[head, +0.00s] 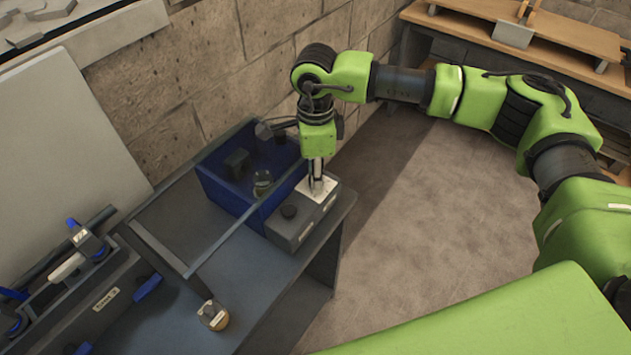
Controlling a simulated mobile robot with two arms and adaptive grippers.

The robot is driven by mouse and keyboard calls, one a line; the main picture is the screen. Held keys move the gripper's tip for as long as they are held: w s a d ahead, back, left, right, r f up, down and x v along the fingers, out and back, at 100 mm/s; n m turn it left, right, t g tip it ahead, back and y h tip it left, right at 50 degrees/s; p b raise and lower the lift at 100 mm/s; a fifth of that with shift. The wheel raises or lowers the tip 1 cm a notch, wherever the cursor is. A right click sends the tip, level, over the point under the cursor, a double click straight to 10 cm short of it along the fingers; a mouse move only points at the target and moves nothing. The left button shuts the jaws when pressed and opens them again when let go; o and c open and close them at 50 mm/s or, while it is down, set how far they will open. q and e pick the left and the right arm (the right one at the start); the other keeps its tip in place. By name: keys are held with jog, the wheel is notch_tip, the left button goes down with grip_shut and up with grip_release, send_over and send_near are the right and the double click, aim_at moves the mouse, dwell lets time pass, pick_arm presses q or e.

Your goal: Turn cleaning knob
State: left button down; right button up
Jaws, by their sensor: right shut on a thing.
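A dark grey control box (310,224) with pale labels stands at the right end of the workbench. My right gripper (317,186) points straight down onto the top of the box, at a white plate right of and behind that black knob. Its fingers are shut at the box top on what seems to be a second knob, mostly hidden by the fingers. Which label belongs to which knob is too small to read. My left gripper is out of view.
A blue bin (222,195) with dark parts and a glass jar (262,183) stands left of the box. A small amber-and-white jar (213,315) sits on the bench (262,290) front. A block wall rises behind; open floor (430,220) lies right.

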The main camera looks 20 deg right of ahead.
jog(key=shift+n+b, duration=0.55)
jog(key=shift+n, duration=0.05)
jog(key=o, duration=1)
jog(key=shift+o, duration=0.5)
jog(key=shift+r, duration=0.1)
